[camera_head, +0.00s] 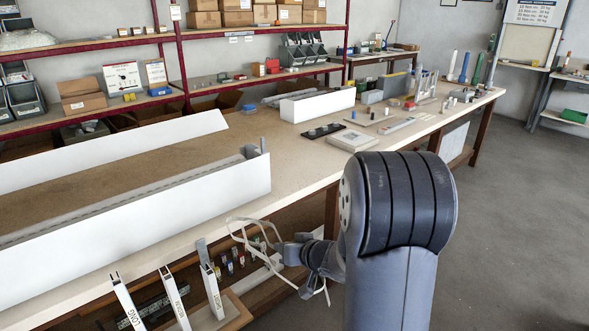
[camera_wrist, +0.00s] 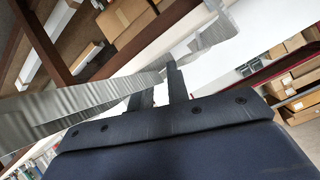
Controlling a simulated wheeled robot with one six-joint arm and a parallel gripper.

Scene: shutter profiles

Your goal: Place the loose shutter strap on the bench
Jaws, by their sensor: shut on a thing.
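The loose shutter strap (camera_head: 245,222) is a thin pale band hanging in loose curves beside the bench's front edge. My gripper (camera_head: 284,250) is shut on it, below the level of the bench top and in front of the bench (camera_head: 292,178). In the wrist view the strap (camera_wrist: 75,100) is a grey ribbed band. It runs from the left to my gripper's fingers (camera_wrist: 160,88) and on towards the upper right. The exact grip point is hard to see. My arm hides part of the bench's front side in the head view.
A long white shutter profile (camera_head: 150,215) fills the bench's left part. Bare bench top lies between.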

